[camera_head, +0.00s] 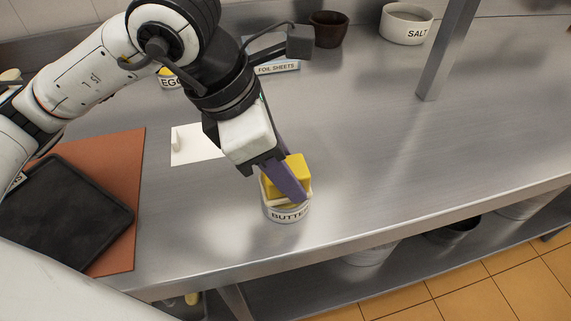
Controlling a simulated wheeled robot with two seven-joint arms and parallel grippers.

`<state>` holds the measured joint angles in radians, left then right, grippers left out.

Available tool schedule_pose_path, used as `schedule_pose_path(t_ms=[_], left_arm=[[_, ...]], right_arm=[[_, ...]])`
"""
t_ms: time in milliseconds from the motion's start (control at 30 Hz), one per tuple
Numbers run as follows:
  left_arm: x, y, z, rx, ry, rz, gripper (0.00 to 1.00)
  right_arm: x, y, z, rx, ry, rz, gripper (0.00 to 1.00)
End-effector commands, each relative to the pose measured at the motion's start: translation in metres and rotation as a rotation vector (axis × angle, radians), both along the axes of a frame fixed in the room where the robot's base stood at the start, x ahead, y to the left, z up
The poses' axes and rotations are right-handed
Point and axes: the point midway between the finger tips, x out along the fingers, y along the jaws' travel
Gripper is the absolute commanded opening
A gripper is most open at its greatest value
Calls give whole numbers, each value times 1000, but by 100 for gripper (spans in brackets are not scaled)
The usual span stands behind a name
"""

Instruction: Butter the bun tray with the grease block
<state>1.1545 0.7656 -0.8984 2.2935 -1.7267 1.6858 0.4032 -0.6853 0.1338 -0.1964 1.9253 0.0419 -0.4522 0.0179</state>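The grease block (297,168), yellow with a cream-coloured lower part, sits in the mouth of a round tub (287,215) labelled BUTTER near the counter's front edge. My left gripper (289,188) reaches down at it with purple fingers. One finger lies across the near side of the block; the other is mostly hidden, so I cannot tell whether they press on it. A dark, flat tray (65,215), likely the bun tray, lies on a terracotta mat (125,190) at the left. Its left part is cut off or covered. My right gripper is not in view.
A white sheet (205,150) with a small white piece lies left of the tub. A FOIL SHEETS box (278,67), a dark pot (329,29) and a SALT bowl (406,24) stand behind. A metal post (446,50) rises at right. The right-hand counter is clear.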

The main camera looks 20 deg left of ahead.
Motion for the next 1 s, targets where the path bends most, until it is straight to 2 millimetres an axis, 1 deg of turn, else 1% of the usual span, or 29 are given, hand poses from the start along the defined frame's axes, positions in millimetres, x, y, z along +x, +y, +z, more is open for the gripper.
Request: schedule_pose_path(t_ms=[300,1000], left_arm=[[0,0,-1,0,1,0,25],[-1,0,-2,1,3,-1,25]], right_arm=[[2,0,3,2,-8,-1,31],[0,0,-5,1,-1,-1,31]])
